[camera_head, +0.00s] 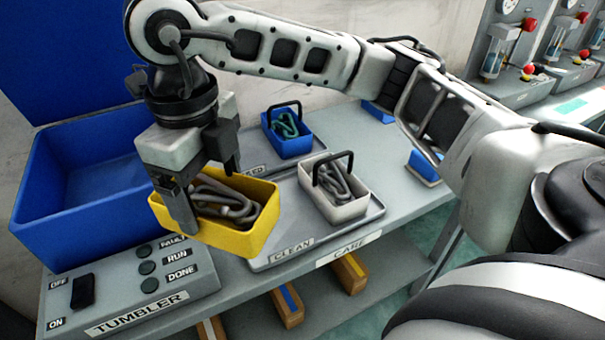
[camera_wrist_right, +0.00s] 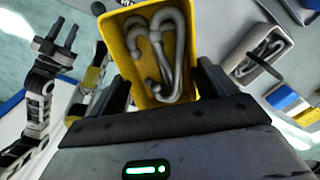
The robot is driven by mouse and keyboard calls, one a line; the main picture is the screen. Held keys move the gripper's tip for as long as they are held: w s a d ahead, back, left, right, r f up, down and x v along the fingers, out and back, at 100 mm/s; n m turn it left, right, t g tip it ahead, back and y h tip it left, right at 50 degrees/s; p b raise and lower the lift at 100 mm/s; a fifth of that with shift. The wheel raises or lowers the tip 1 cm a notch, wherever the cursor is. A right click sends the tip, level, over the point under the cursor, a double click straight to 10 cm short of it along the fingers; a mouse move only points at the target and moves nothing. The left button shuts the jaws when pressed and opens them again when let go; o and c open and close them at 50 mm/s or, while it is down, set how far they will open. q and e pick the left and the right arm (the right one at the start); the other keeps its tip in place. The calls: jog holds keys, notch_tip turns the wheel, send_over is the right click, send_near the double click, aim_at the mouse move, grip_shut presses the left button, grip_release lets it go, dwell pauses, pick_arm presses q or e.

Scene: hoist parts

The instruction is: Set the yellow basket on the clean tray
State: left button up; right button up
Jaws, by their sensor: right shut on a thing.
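The yellow basket (camera_head: 248,241), with grey metal hooks or shackles (camera_head: 222,200) in it, hangs from my right gripper (camera_head: 208,185). The gripper is shut on it; its fingers hide the part gripped. The basket is slightly tilted, over the left part of the clean tray (camera_head: 292,252) and near the tumbler panel. Whether its base touches the tray is hidden. It also shows in the right wrist view (camera_wrist_right: 134,78), between the fingers. My left gripper (camera_wrist_right: 60,42) shows at the left of the right wrist view, its fingers apart and empty.
A grey basket (camera_head: 345,210) with metal parts and a black handle stands on the right part of the clean tray. A blue basket (camera_head: 291,146) stands behind. The open blue tumbler tub (camera_head: 40,215) and its switch panel (camera_head: 190,290) are at the left.

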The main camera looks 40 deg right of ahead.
jog(key=m, duration=0.4)
jog(key=shift+s+a+f, duration=0.2)
jog(key=shift+a+f, duration=0.05)
jog(key=shift+a, duration=0.05)
jog(key=m, duration=0.3)
jog(key=shift+s+a+f, duration=0.1)
jog(key=shift+s+a, duration=0.05)
jog(key=shift+m, duration=0.4)
jog(key=shift+d+f, duration=0.15)
jog(key=shift+d, duration=0.1)
jog(key=shift+m, duration=0.3)
jog(key=w+d+f, duration=0.2)
jog(key=d+f, duration=0.2)
jog(key=w+d+f, duration=0.2)
jog(key=d+f, duration=0.2)
jog(key=w+d+f, duration=0.1)
jog(key=d+f, duration=0.3)
jog(key=shift+w+d+f+b, duration=0.1)
jog(key=shift+w+f+b, duration=0.1)
jog(key=shift+w+b, duration=0.2)
pick_arm(q)
jog(key=shift+d+f, duration=0.1)
pick_arm(e)
jog(key=shift+f, duration=0.15)
